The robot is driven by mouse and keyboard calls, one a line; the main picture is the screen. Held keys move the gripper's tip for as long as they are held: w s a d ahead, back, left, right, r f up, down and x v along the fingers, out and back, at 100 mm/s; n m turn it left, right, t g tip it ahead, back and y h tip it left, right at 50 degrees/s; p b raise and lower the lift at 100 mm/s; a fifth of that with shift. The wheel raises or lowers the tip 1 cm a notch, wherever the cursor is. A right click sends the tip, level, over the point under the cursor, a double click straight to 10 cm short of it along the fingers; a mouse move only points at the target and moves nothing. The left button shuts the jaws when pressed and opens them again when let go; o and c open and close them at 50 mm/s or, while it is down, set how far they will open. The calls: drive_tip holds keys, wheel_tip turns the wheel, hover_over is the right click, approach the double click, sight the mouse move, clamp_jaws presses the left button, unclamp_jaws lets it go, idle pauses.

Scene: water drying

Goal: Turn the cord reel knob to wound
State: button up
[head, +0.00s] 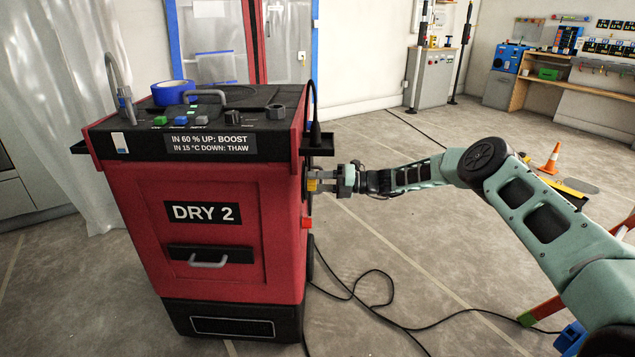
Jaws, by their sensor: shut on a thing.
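The red dryer labelled DRY 2 (270,235) stands at the left, with its front towards me. My gripper (318,182) reaches in from the right and is at the dryer's right side. It is shut on the cord reel knob, which is mostly hidden by the jaws and seen edge-on. A small yellow patch (312,186) shows at the jaws, close to the red side wall. The knob's turned position cannot be read from here.
A black cord (375,305) loops on the floor right of the dryer. A red piece (307,223) sits on the side below my gripper. A roll of blue tape (172,92) lies on top. An orange cone (551,158) and workbench (600,90) stand farther right. Mid-floor is mostly clear.

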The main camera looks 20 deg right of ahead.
drive_tip(key=shift+d+f+m, duration=0.1)
drive_tip(key=shift+f+m, duration=0.05)
drive_tip(key=shift+m, duration=0.25)
drive_tip(key=o, duration=1)
drive_tip(key=p+v, duration=0.1)
drive_tip(key=v, duration=1.6)
drive_tip(key=shift+s+d, duration=0.1)
drive_tip(key=shift+d, duration=0.05)
